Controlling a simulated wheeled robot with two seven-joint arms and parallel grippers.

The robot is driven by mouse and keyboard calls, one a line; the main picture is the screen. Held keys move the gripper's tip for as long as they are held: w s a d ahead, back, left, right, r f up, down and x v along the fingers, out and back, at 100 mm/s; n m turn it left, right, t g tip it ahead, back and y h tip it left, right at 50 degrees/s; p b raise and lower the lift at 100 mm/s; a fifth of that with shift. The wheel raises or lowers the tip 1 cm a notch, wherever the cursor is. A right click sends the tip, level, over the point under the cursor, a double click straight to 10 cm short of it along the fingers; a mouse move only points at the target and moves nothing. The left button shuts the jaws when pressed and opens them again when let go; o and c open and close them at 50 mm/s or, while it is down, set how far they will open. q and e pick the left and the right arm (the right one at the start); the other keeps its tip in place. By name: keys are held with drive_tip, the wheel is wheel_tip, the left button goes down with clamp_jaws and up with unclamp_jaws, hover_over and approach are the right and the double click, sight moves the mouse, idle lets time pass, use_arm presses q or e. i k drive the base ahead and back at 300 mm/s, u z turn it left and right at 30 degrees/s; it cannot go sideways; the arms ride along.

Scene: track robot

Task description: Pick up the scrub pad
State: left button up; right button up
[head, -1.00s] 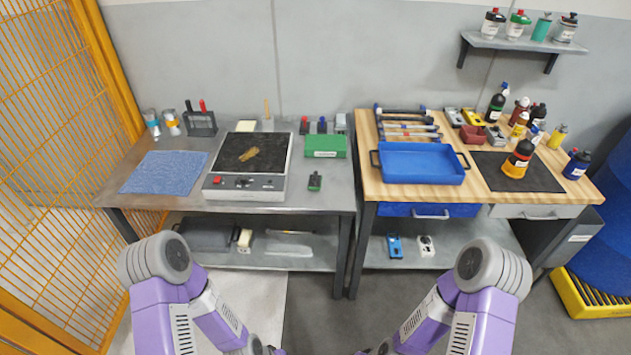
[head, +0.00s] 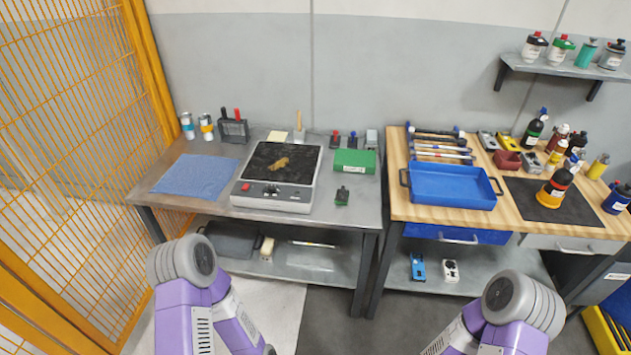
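No thing is clearly marked as the scrub pad. A green block with a white label (head: 355,162) lies at the back right of the left metal table (head: 225,217). A small dark green-and-black piece (head: 342,196) lies in front of it, and a pale cream pad (head: 277,136) lies behind the hot plate. I cannot tell which of these is the scrub pad. Both my arms show only as purple and grey links at the bottom of the head view. Both grippers are outside the picture.
A hot plate (head: 273,197) with a brown stain stands mid-table, a blue cloth (head: 196,175) to its left. The wooden bench (head: 400,205) at right holds a blue tray (head: 452,171) and bottles. An orange mesh fence (head: 75,110) stands at far left.

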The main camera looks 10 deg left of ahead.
sight(342, 196)
drive_tip(key=u, duration=0.55)
drive_tip(key=k, duration=0.65)
drive_tip(key=u, duration=0.45)
drive_tip(key=i, duration=1.35)
drive_tip(key=z, duration=0.65)
